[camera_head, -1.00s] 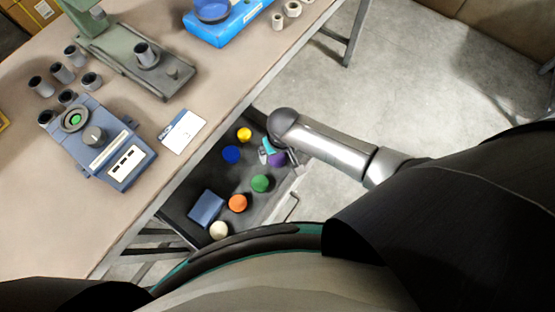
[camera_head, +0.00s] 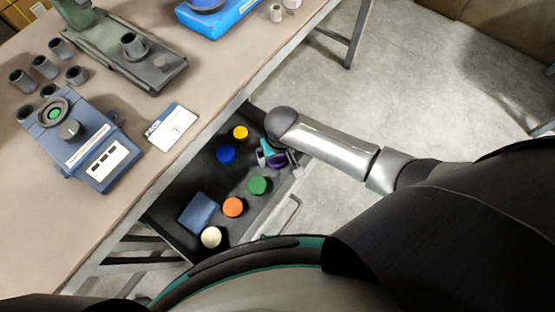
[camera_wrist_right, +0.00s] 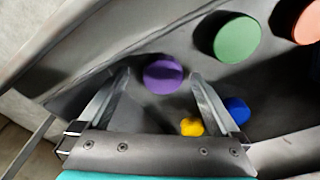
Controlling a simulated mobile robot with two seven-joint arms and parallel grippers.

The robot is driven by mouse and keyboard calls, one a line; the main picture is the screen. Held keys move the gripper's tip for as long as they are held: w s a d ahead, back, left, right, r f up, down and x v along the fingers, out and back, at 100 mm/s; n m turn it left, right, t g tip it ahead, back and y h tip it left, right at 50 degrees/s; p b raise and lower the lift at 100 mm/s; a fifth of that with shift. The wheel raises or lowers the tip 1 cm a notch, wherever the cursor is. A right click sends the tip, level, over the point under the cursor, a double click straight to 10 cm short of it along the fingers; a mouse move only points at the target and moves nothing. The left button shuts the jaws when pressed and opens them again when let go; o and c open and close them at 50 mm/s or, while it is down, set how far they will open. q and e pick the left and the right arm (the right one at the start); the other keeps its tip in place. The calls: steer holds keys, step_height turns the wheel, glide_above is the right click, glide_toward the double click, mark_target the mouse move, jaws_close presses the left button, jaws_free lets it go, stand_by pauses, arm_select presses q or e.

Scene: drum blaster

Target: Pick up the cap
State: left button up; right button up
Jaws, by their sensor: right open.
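Several coloured caps lie in the open drawer (camera_head: 180,232). The purple cap (camera_wrist_right: 163,74) lies between and just beyond the fingertips of my right gripper (camera_wrist_right: 160,78) in the wrist view. My right gripper is open and empty, and its fingers reach down into the drawer. In the head view the gripper (camera_head: 275,158) partly hides the purple cap. The green cap (camera_head: 258,185), orange cap (camera_head: 233,207), white cap (camera_head: 211,237), blue cap (camera_head: 226,154) and yellow cap (camera_head: 240,132) lie apart from it. My left gripper is not in view.
A blue-grey block (camera_head: 198,213) lies in the drawer. The table (camera_head: 150,180) above carries a blue device (camera_head: 80,140), a white card (camera_head: 172,128), a green stand (camera_head: 130,60) and several grey cylinders (camera_head: 44,67). The drawer's walls stand close to my right gripper.

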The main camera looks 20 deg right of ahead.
steer(key=shift+f, duration=0.25)
steer(key=shift+f, duration=0.1)
steer(key=c, duration=1.4)
